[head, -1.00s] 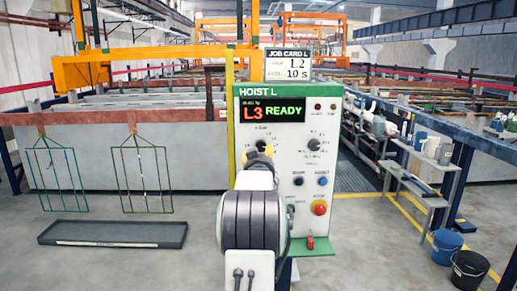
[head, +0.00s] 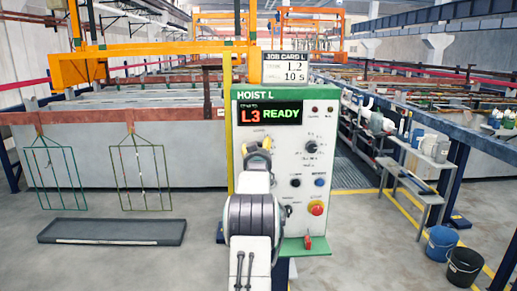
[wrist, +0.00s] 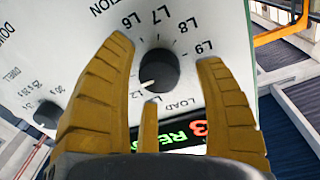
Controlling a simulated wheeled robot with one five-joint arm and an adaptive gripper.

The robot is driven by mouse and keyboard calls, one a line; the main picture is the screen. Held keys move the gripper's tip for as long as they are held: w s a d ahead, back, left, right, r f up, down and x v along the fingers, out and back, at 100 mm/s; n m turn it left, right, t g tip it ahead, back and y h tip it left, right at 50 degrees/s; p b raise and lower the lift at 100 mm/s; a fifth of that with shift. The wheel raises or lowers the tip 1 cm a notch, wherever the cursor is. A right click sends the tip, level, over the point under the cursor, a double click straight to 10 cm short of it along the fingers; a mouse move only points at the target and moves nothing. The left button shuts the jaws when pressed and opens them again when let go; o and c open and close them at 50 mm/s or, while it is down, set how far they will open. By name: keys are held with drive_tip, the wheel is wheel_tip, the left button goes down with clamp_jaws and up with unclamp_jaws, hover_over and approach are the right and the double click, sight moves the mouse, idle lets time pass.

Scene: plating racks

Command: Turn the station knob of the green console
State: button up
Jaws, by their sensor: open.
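The green console (head: 290,246) has a white panel with a green header "HOIST L" and a display (head: 269,114) reading "L3 READY". The station knob (wrist: 159,70) is black and round, with a white mark toward the lower left of the wrist view. Station labels L6 to L9 and LOAD ring it; others are partly hidden. My gripper (wrist: 163,52) is open, its yellow fingers on either side of the knob with gaps between. I cannot tell how deep they reach. In the head view my gripper (head: 257,149) covers most of the knob.
A job card (head: 286,68) above the console appears to read L2 and 10 s. A second knob (head: 311,146), buttons and a red stop button (head: 316,208) are right of my arm. Racks (head: 142,175) hang at left over a dark tray (head: 112,231). Buckets (head: 464,267) stand at right.

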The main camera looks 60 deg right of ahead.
drive_tip(key=shift+w+d, duration=0.1)
drive_tip(key=shift+d, duration=0.05)
drive_tip(key=shift+c, duration=0.5)
drive_tip(key=c, duration=1.1)
drive_tip(key=shift+n+b, duration=0.3)
drive_tip(key=shift+b, duration=0.2)
drive_tip(key=n+b, duration=0.5)
drive_tip(key=b, duration=0.2)
drive_tip(key=shift+r, duration=0.15)
